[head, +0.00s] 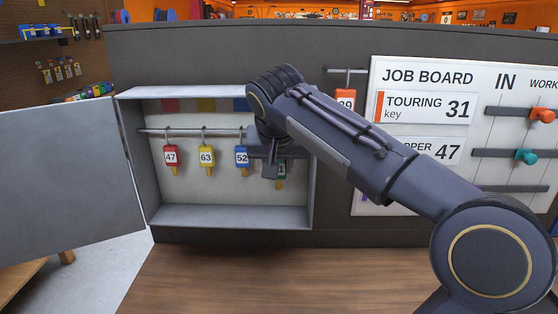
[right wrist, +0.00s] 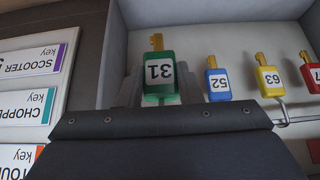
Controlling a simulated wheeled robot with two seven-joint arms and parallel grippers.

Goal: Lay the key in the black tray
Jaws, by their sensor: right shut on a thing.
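In the head view, the green tag (head: 281,170) is mostly hidden behind my right gripper (head: 274,165), inside the open key cabinet. The gripper is shut on the tag. I cannot tell whether its ring is still on the rail. The job board (head: 440,120) pairs the touring key with 31. The black tray does not show in either view. My left gripper is not in view.
Red 47 (head: 170,156), yellow 63 (head: 207,156) and blue 52 (head: 242,156) keys hang from the cabinet rail (head: 188,131), just left of my gripper. The cabinet door (head: 70,180) stands open to the left. The wooden worktop (head: 250,280) in front is clear where seen.

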